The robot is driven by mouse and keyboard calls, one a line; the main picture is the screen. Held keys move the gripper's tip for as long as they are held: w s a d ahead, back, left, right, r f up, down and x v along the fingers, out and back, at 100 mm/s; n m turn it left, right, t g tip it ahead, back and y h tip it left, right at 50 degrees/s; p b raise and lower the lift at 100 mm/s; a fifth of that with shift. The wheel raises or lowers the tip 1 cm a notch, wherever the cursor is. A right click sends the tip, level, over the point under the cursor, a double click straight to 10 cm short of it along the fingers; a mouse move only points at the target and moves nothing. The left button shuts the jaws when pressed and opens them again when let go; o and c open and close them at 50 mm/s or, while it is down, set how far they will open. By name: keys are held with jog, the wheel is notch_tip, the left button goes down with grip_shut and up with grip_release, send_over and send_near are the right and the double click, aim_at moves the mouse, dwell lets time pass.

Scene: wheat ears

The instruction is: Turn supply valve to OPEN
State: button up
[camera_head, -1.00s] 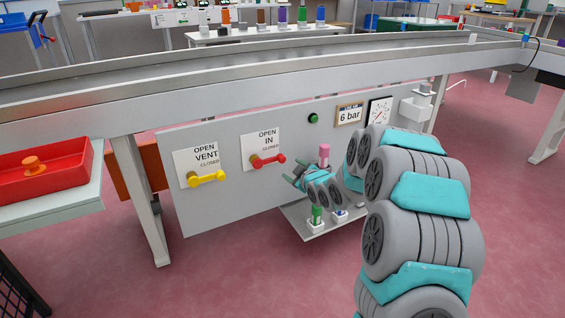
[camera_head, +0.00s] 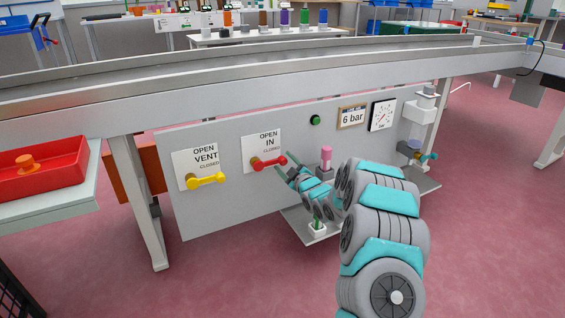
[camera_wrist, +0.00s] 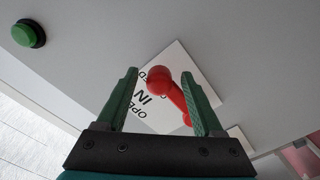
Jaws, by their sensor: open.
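The red valve handle (camera_head: 268,162) is on a plate (camera_head: 262,143) marked OPEN, IN and CLOSED, on the grey panel. The handle points right, near the CLOSED label. My gripper (camera_head: 288,170) is open, just right of and slightly below the handle's outer end. In the wrist view the handle (camera_wrist: 160,82) shows with its round end between my open fingers (camera_wrist: 159,74) and its bar running toward the finger on the right. The fingers are not closed on it. I cannot tell whether either finger touches it.
A yellow handle (camera_head: 206,181) on the VENT plate (camera_head: 196,165) is to the left. A green button (camera_head: 315,120), a 6 bar sign (camera_head: 352,116) and a gauge (camera_head: 383,115) are on the panel's right. A pink cylinder (camera_head: 326,158) and a low shelf (camera_head: 300,232) are near my arm.

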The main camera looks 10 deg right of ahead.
jog(key=shift+x, duration=0.95)
jog(key=shift+c, duration=0.2)
grip_shut()
jog(key=shift+r, duration=0.1)
dwell(0.6)
